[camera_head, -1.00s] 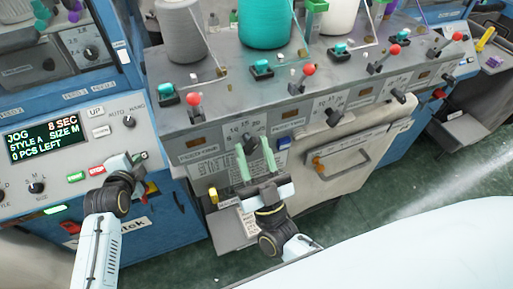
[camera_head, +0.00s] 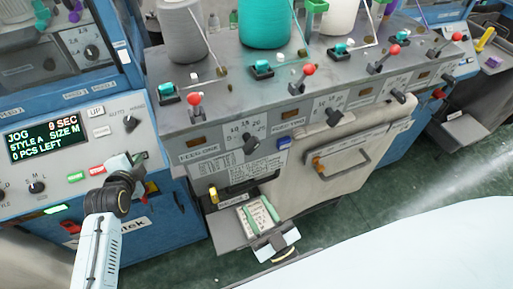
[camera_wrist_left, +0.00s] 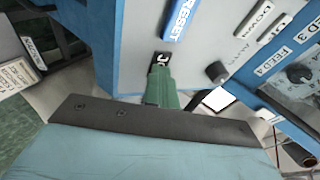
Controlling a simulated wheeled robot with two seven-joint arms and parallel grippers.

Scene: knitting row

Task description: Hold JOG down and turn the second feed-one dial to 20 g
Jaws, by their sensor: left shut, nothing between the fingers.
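My left gripper (camera_head: 138,160) is at the lower right of the blue machine's control panel, its green fingers (camera_wrist_left: 163,85) shut at the partly covered JOG label (camera_wrist_left: 163,60). The button itself is hidden by the fingers. The display (camera_head: 43,138) reads JOG 9 SEC. A black dial (camera_head: 250,143) sits on the grey front under a white scale showing 15 and 20; its exact setting is too small to tell.
More black dials (camera_head: 335,115) and red-knobbed levers (camera_head: 195,100) line the grey machine. A tan cover with a handle (camera_head: 345,165) is right of the right gripper. Yarn cones (camera_head: 265,25) stand on top.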

